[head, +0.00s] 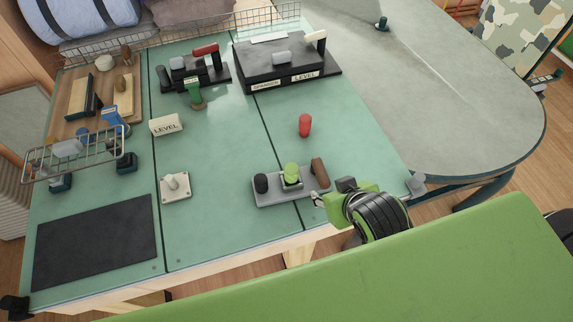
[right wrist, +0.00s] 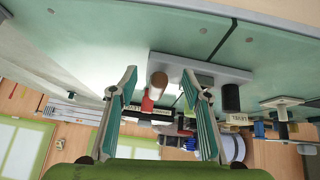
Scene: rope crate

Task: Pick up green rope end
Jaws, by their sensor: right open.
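A short green piece (head: 291,171), likely the green rope end, stands in the middle of a small grey holder (head: 287,197) near the front edge of the green table. A black piece (head: 261,183) is on its left and a brown piece (head: 319,171) on its right. My right gripper (head: 317,199) is just in front of the holder's right end, apart from the green piece. In the right wrist view my gripper (right wrist: 160,112) is open and empty, with the brown piece (right wrist: 158,80) seen between its fingers. My left gripper is not in view.
A red cylinder (head: 305,125) stands behind the holder. A white knobbed plate (head: 175,187) and a dark mat (head: 95,243) lie to the left. A black labelled box (head: 285,66) is at the back. The table between holder and box is mostly clear.

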